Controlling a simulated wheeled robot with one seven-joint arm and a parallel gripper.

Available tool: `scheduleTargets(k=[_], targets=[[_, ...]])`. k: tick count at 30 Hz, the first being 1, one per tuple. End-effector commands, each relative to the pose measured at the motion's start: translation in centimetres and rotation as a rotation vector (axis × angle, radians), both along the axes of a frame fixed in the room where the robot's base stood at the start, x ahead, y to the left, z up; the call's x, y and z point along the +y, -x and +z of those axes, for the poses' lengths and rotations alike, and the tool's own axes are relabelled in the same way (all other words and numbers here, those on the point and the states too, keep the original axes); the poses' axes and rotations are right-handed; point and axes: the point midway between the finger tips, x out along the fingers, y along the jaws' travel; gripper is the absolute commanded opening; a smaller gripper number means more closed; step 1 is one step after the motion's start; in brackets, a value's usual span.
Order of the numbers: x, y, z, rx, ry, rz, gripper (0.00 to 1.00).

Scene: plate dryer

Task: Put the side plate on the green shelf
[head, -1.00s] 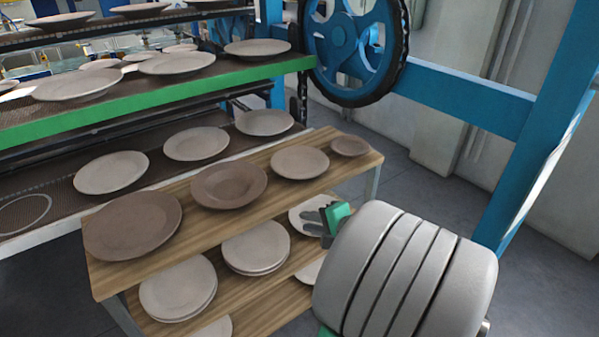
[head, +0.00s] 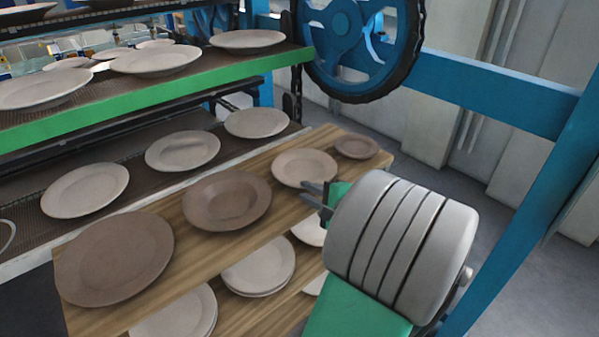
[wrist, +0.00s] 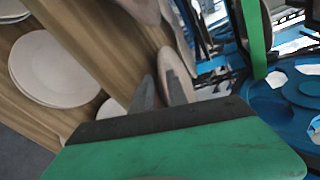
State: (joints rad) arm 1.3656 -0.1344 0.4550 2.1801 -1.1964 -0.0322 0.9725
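Four plates stand in a row on the wooden top: two large brown ones (head: 115,258) (head: 226,200), a pale medium one (head: 304,167) and a small brown one (head: 356,147) at the far end. I cannot tell for sure which is the side plate. The green shelf (head: 150,106), with a green front edge, carries several pale plates at upper left; its green edge seems to show in the wrist view (wrist: 256,35). My gripper (head: 312,194) is open and empty, its fingers apart near the pale plate's near edge. In the wrist view a plate (wrist: 175,68) lies just beyond the fingertips.
A lower rack level (head: 100,165) holds pale plates beside the wooden top. More pale plates are stacked on the wooden board below (head: 258,268). A blue wheel (head: 350,45) and blue frame beam (head: 500,90) stand at the right. Grey floor shows at right.

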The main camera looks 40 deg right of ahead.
Motion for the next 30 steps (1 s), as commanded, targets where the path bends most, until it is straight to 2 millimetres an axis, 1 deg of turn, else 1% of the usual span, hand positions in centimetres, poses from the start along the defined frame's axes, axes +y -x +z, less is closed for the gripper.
scheduleTargets(k=[1, 4, 6, 8, 14, 21, 30], targets=[[-0.2, -0.8, -0.5, 0.000, 0.000, 0.001, 0.19], [-0.5, -2.5, -1.1, 0.001, -0.001, -0.001, 0.19], [-0.5, -3.4, -1.2, 0.001, 0.000, -0.002, 0.19], [-0.6, -3.8, -1.3, 0.001, 0.001, -0.003, 0.19], [-0.6, -3.9, -1.2, 0.000, 0.000, -0.004, 0.19], [-0.5, -3.9, -1.2, 0.001, 0.000, -0.002, 0.00], [-0.4, -3.9, -1.2, 0.000, 0.000, -0.001, 0.00]])
